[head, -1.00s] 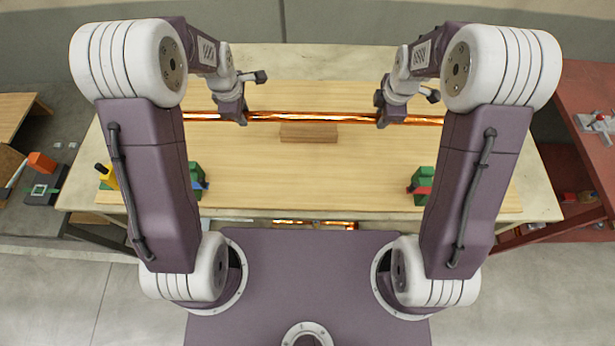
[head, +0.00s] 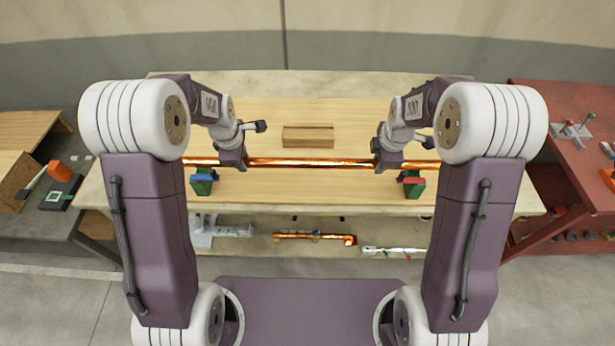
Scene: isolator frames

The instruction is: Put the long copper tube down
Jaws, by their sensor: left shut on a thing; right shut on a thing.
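The long copper tube (head: 310,162) runs left to right across the wooden workbench top (head: 310,110), level and shiny. My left gripper (head: 240,165) is shut on the tube toward its left part. My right gripper (head: 379,166) is shut on it toward its right part. Both tube ends are hidden behind my arms. I cannot tell how far the tube is above the bench. A green block with a blue top (head: 203,179) stands near the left gripper. A green block with a red top (head: 411,181) stands near the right gripper.
A grooved wooden block (head: 308,136) lies on the bench behind the tube. A shelf below the bench (head: 270,246) holds a short copper pipe piece (head: 312,237) and other parts. A red table (head: 575,110) stands at right, a grey one at left.

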